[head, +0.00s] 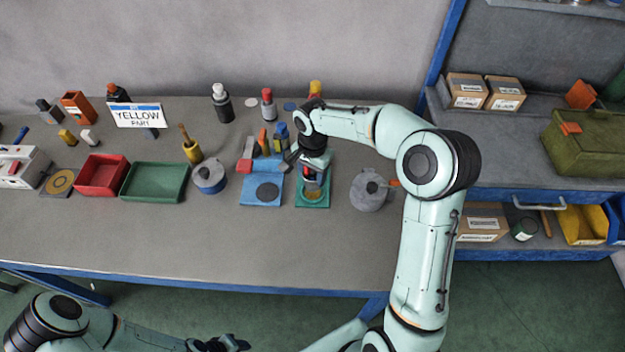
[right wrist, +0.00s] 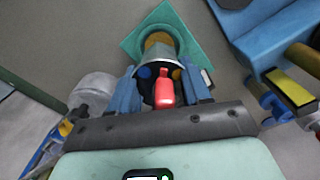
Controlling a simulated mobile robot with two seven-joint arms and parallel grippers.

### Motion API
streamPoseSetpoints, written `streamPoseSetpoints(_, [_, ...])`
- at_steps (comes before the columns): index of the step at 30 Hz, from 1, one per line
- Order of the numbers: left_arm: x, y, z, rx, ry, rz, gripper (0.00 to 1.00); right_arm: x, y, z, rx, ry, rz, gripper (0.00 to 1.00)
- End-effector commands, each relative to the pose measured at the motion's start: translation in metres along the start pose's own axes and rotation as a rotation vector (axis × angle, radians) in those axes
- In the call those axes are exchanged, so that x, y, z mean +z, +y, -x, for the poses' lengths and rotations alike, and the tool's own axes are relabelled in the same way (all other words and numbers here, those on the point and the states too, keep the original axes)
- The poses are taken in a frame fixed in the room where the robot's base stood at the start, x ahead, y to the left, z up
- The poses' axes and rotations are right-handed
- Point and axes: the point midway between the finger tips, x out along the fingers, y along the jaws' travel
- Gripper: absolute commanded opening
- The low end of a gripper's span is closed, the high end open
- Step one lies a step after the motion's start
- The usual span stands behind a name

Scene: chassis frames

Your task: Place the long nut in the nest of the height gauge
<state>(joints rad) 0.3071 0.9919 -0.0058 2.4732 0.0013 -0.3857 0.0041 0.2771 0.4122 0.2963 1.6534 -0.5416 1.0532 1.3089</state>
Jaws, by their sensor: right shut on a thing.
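My right gripper (head: 313,178) is over a teal base plate (head: 312,204) on the workbench, fingers pointing down. In the right wrist view, its two blue fingers (right wrist: 161,92) are shut on a grey round piece (right wrist: 148,88) with a dark top and a red part (right wrist: 164,90). I cannot tell whether this is the long nut. Beyond it the teal plate (right wrist: 134,44) carries a yellow-brown round seat (right wrist: 159,39), partly hidden by the held piece. Whether they touch is unclear. I cannot tell which stand is the height gauge. My left gripper (head: 222,344) is low at the bottom edge.
A blue plate with a dark disc (head: 268,191) stands just left of the teal plate. A grey round pot (head: 369,194) stands to its right. A green tray (head: 156,181) and a red tray (head: 101,176) lie farther left. The bench front is clear.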

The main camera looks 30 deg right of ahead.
Motion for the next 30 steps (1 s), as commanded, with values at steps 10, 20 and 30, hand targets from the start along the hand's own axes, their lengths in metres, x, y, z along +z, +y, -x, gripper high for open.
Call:
streamPoseSetpoints(10, [0.001, -0.001, -0.002, -0.001, -0.001, 0.001, 0.39, 0.0, 0.0, -0.033, 0.0, 0.0, 0.0, 0.0])
streamPoseSetpoints(20, [0.002, -0.002, -0.003, -0.001, -0.003, 0.001, 0.39, 0.0, 0.001, -0.035, 0.001, -0.001, 0.0, 0.73])
streamPoseSetpoints(30, [0.001, -0.001, -0.001, 0.0, -0.001, 0.0, 0.39, 0.0, 0.0, -0.029, 0.0, 0.001, -0.001, 0.73])
